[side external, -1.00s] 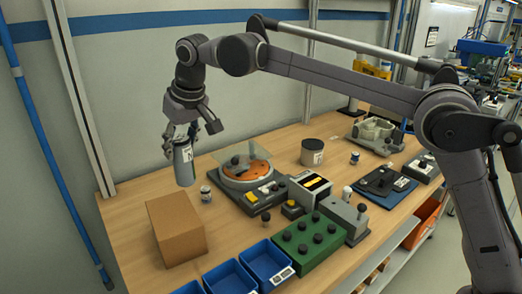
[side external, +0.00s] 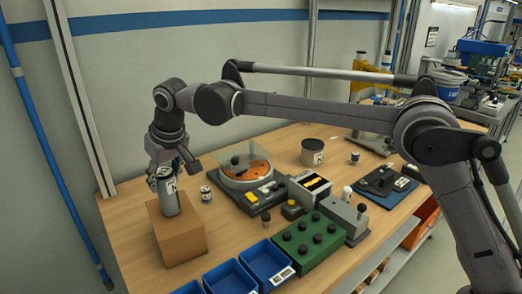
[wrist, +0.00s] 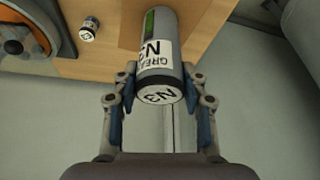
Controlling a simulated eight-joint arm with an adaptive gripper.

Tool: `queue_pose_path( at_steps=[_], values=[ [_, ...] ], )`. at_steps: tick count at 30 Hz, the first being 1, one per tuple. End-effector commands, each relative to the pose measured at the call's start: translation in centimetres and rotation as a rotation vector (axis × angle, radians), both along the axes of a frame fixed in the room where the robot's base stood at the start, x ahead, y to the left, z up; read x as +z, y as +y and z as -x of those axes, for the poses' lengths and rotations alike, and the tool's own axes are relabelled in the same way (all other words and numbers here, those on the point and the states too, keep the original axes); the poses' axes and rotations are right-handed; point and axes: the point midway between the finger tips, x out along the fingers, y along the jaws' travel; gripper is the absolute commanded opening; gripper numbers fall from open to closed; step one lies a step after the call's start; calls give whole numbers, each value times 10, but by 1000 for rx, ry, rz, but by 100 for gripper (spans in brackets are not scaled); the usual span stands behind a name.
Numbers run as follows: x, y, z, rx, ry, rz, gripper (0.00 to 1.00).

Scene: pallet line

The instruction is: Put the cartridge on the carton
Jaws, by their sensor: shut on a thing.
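The cartridge (side external: 168,193) is a grey cylinder with a white label, upright in the side view. My gripper (side external: 164,172) is shut on its upper part. In the wrist view the cartridge (wrist: 160,60) sits between my two fingers (wrist: 160,98), its labelled end toward the camera. The carton (side external: 179,234) is a plain brown box on the bench, directly below the cartridge. The cartridge's lower end is at the carton's top face; I cannot tell whether it touches.
A small labelled jar (side external: 206,193) stands right of the carton. A turntable device (side external: 246,172) with an orange disc and clear cover is further right. Blue bins (side external: 268,262) and a green block with black knobs (side external: 303,240) are at the front. Bare bench lies left of the carton.

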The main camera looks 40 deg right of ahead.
Motion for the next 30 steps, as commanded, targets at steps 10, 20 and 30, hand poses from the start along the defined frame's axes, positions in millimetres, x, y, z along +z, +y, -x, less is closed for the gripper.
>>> queue_pose_path(
  at_steps=[10,20,30],
  values=[
    [-3,0,0,0,0,0,66],
    [0,0,0,0,0,0,66],
    [50,-4,20,0,0,0,66]
  ],
)
